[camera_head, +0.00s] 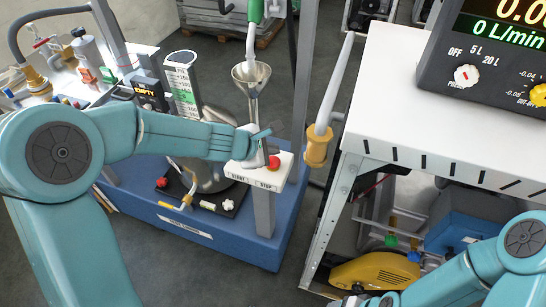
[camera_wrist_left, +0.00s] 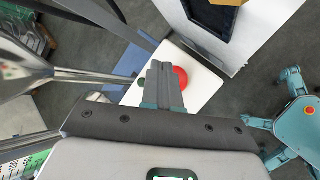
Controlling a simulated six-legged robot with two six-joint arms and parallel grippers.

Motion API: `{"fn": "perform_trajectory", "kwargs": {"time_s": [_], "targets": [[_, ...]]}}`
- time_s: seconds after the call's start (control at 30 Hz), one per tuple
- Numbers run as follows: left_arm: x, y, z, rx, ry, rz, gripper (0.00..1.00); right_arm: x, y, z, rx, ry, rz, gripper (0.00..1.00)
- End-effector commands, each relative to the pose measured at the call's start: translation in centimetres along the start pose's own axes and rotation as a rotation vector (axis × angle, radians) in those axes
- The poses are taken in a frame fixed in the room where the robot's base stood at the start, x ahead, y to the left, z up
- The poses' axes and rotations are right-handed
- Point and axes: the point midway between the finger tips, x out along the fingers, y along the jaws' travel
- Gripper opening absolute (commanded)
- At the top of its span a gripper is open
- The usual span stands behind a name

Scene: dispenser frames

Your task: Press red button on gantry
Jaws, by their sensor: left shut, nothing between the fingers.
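The red button (camera_head: 273,162) sits on a white control box (camera_head: 266,181) mounted on the blue gantry, above a label that seems to read STOP. My left gripper (camera_head: 262,143) is shut and empty, just beside and above the button; whether it touches is unclear. In the left wrist view the red button (camera_wrist_left: 183,78) shows partly behind the shut fingers (camera_wrist_left: 163,85), on the white box (camera_wrist_left: 196,95). The part of the box by the START label is hidden by my gripper. My right gripper (camera_head: 350,300) is only partly visible at the bottom edge.
A metal funnel (camera_head: 251,78) stands close behind my left gripper. A grey gantry post (camera_head: 301,75) rises next to the box. An orange-ended nozzle (camera_head: 317,148) hangs to the right, beside a white table (camera_head: 405,110). Another red button (camera_head: 162,183) is on a low black panel.

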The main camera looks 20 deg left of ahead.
Motion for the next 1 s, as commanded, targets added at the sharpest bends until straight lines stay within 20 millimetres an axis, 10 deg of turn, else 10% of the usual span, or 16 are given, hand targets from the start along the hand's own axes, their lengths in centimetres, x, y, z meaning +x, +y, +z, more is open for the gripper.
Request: {"fn": "perform_trajectory", "kwargs": {"time_s": [0.33, 1.0], "targets": [[-2.8, 2.1, 2.1, 0.000, 0.000, 0.001, 0.00, -3.7, -1.4, 0.1, 0.000, 0.000, 0.000, 0.67], [-2.8, 2.1, 2.0, 0.000, 0.000, 0.000, 0.00, -3.7, -1.3, 0.1, 0.000, 0.000, 0.000, 0.67]]}}
